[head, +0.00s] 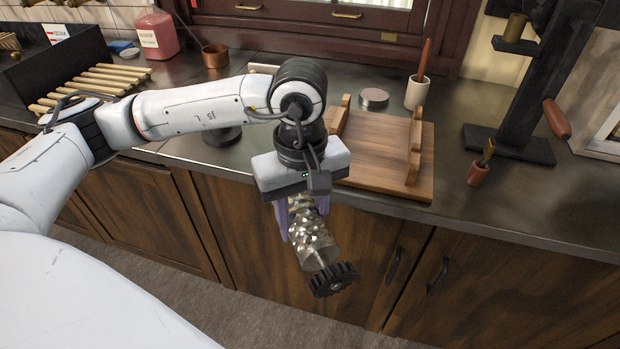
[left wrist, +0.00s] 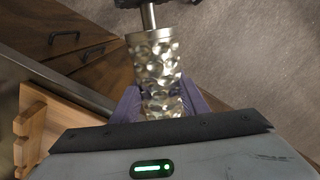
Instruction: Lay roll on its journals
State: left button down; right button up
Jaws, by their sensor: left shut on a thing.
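A metal roll (head: 312,240) with a dimpled, shiny surface and a black gear (head: 332,279) on its lower end hangs from my left gripper (head: 302,208). The purple fingers are shut on the roll, in front of the counter's front edge and over the floor. The roll is tilted, gear end down and toward the camera. The roll also shows in the left wrist view (left wrist: 156,68), between the purple fingers. The wooden stand (head: 385,160), a board with upright supports (head: 414,150), sits on the counter right of my gripper. Its left part is partly hidden by my wrist. My right gripper is not in view.
A round metal tin (head: 374,97) and a white cup with a wooden-handled tool (head: 417,92) stand behind the stand. A wooden slatted rack (head: 95,84) lies at left.

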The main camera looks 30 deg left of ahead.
pick_arm(q)
jog(key=s+f+m, duration=0.2)
jog(key=f+m, duration=0.3)
jog(key=f, duration=0.1)
jog(key=s+d+f+m, duration=0.1)
jog(key=s+f+m, duration=0.2)
jog(key=f+m, duration=0.3)
jog(key=shift+s+f, duration=0.3)
jog(key=shift+s, duration=0.05)
